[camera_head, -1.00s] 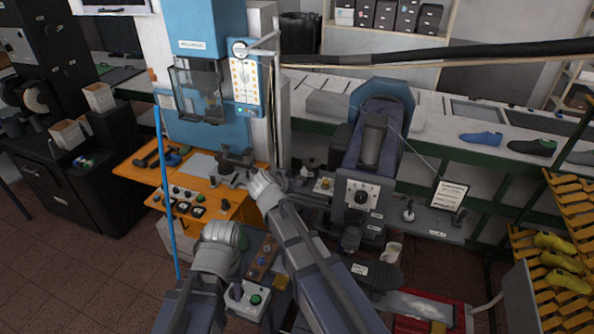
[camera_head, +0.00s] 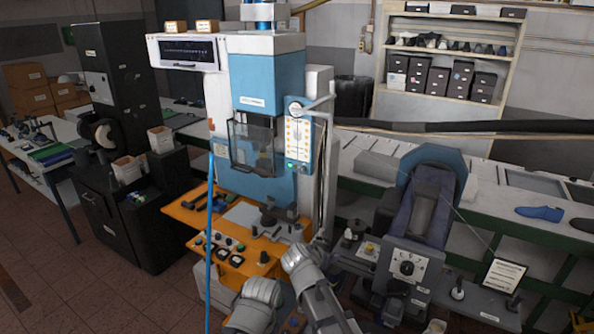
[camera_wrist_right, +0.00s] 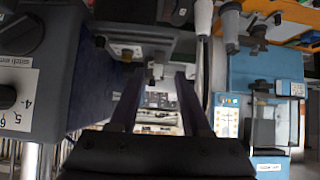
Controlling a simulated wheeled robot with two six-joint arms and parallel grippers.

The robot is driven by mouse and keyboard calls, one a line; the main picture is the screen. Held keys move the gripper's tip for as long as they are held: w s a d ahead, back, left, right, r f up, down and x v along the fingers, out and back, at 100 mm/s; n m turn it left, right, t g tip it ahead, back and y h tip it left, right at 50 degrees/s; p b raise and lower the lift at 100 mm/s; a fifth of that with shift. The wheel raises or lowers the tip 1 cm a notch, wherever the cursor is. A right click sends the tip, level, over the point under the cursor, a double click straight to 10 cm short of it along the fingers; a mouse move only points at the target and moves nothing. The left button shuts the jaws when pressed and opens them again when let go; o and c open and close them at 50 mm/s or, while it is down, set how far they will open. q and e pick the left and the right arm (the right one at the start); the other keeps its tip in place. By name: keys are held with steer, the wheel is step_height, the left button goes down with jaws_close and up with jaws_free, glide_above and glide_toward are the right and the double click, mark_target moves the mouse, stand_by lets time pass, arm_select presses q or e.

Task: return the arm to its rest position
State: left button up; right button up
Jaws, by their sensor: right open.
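My right gripper (camera_wrist_right: 158,78) shows in the right wrist view with its two dark fingers apart and nothing between them. Grey links of my own arms (camera_head: 310,275) show at the bottom middle of the head view, in front of the orange work table (camera_head: 185,213). No gripper jaws can be made out in the head view, and my left gripper is not seen. In the right wrist view, a grey machine with a dial (camera_wrist_right: 30,95) is at the left of the fingers, and the blue machine (camera_wrist_right: 265,75) is at the right.
The blue press (camera_head: 265,85) stands behind the orange table. A grey machine with a padded upright (camera_head: 425,205) is close at the right of my arm. A long bench (camera_head: 350,165) with blue and black shoes runs behind. Open tiled floor (camera_head: 120,285) lies at the left.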

steer(key=s+a+f+n+g+y+b, duration=0.1)
steer(key=s+a+f+n+g+b, duration=0.1)
steer(key=s+f+b, duration=0.5)
steer(key=s+a+f+n+g+y+b, duration=0.2)
steer(key=s+f+b, duration=0.6)
steer(key=f, duration=0.6)
steer(key=s+a+f+n+g+y+b, duration=0.1)
steer(key=s+a+f+n+g+b, duration=0.3)
steer(key=f, duration=0.7)
steer(key=s+n+b, duration=0.2)
steer(key=s+b, duration=0.2)
steer(key=shift+s+g+y, duration=0.3)
steer(key=shift+g, duration=0.1)
